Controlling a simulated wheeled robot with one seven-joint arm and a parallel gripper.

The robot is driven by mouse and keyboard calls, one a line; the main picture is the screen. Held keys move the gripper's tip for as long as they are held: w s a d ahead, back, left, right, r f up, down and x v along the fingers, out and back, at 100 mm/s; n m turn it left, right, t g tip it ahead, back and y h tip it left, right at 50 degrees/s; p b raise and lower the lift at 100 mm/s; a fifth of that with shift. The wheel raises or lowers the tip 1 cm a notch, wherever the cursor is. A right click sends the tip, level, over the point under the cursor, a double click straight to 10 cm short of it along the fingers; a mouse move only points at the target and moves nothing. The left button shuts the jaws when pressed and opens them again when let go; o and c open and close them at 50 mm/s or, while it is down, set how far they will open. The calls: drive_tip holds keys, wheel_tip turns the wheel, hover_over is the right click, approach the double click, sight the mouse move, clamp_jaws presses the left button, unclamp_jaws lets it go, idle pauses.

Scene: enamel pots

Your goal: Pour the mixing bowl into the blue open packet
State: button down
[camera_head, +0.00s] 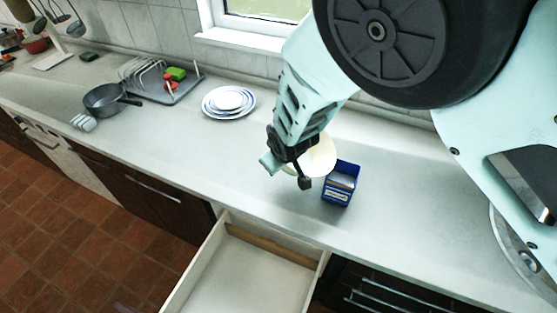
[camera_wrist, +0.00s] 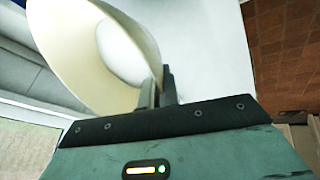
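The mixing bowl is a cream bowl (camera_head: 319,158) beside my gripper in the head view, partly hidden behind it. The bowl also fills the upper left of the wrist view (camera_wrist: 62,48), its opening tilted. My gripper (camera_head: 296,178) has its fingers (camera_wrist: 158,90) at the bowl's rim and appears shut on it, over the counter. The blue open packet (camera_head: 339,186) stands upright on the counter just right of the bowl, its open top facing up. What the bowl holds cannot be clearly seen.
An open drawer (camera_head: 240,275) juts out below the counter's front edge. Stacked plates (camera_head: 228,101), a grey pan (camera_head: 104,99) and a dish rack (camera_head: 160,82) stand to the left. The counter (camera_head: 420,215) right of the packet is clear.

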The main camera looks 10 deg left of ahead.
drive_tip(key=shift+d+r+y+b, duration=0.8)
drive_tip(key=shift+d+r+b, duration=0.1)
drive_tip(key=shift+d+b, duration=0.1)
drive_tip(key=shift+s+d+r, duration=0.1)
drive_tip(key=shift+d+r, duration=0.05)
drive_tip(key=shift+d+r+m+y+b, duration=0.25)
drive_tip(key=shift+m+y+b, duration=0.05)
drive_tip(key=shift+b, duration=0.15)
drive_tip(key=shift+s+d+r+t+y+b, duration=0.1)
drive_tip(key=shift+d+r+t+y+b, duration=0.2)
drive_tip(key=shift+d+r+y+b, duration=0.75)
drive_tip(key=shift+a+f+b, duration=0.1)
drive_tip(key=shift+a+b, duration=0.05)
drive_tip(key=shift+b, duration=0.45)
drive_tip(key=shift+d+r+m+y+b, duration=0.3)
drive_tip(key=shift+d+r+b, duration=0.15)
drive_tip(key=shift+b, duration=0.2)
drive_tip(key=shift+r, duration=0.1)
drive_tip(key=shift+s+d+r+m+t+y+b, duration=0.2)
drive_tip(key=shift+d+r+t+y+b, duration=0.1)
drive_tip(key=shift+d+r+y+b, duration=0.4)
drive_tip(key=shift+s+d+r+m+t+y+b, duration=0.1)
drive_tip(key=shift+d+r+m+t+y+b, duration=0.15)
drive_tip(key=shift+d+r+y+b, duration=0.4)
